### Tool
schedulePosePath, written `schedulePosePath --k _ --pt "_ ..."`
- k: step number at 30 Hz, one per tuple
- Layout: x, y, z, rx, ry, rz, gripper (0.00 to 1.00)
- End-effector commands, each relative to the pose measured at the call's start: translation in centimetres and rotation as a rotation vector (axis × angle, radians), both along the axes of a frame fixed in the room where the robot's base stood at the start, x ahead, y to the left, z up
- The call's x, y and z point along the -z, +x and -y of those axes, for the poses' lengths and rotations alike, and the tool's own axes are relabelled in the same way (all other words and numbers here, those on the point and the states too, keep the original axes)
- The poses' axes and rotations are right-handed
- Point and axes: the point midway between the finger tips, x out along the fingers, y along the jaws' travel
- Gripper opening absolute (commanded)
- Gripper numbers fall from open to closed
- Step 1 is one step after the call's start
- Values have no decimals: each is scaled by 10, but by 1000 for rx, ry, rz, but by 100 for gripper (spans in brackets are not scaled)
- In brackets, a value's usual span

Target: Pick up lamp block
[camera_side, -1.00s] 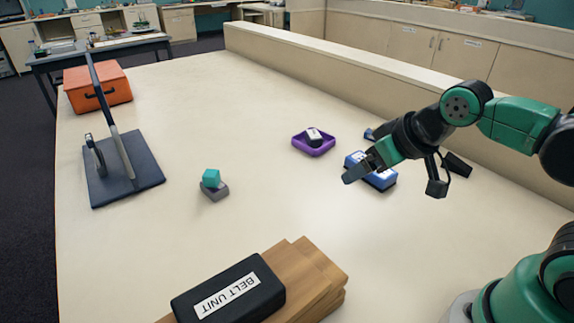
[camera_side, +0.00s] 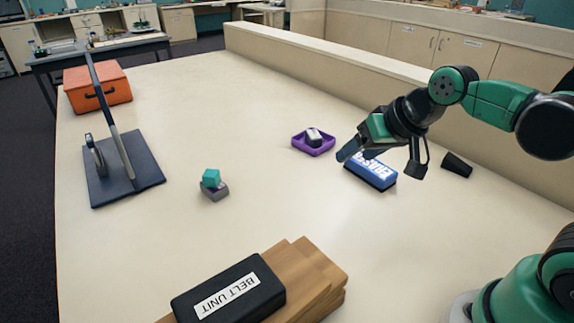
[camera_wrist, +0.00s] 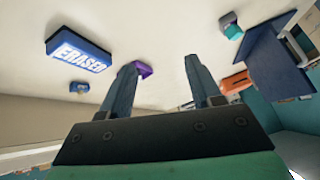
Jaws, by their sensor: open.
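I cannot read a lamp label on any block. A small dark block with a white top (camera_side: 314,136) sits in a purple tray (camera_side: 299,147). A teal cube (camera_side: 211,178) rests tilted on a small grey block (camera_side: 215,193) to the left. My gripper (camera_side: 350,150) is above the table, by the blue eraser (camera_side: 371,174) and right of the tray. In the wrist view its fingers (camera_wrist: 162,65) are apart and empty.
A dark blue stand (camera_side: 150,173) with an upright post and an orange case (camera_side: 115,84) are at the left. A black belt unit (camera_side: 200,290) lies on wooden boards (camera_side: 318,275) in front. A black wedge (camera_side: 457,165) lies near the low back wall. The table's middle is clear.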

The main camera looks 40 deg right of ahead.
Motion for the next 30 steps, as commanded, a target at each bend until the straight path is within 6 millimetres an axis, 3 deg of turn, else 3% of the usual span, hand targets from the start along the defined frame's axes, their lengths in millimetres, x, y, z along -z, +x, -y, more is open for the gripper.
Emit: schedulePosePath --k 8,15,20,24,30 --pt "-7 80 56 612 600 26 57" --pt "16 132 137 1098 1167 60 57" --pt "44 147 202 1370 1575 83 57" --pt "72 143 252 1539 1918 93 57" --pt "99 129 292 1644 2237 85 57"
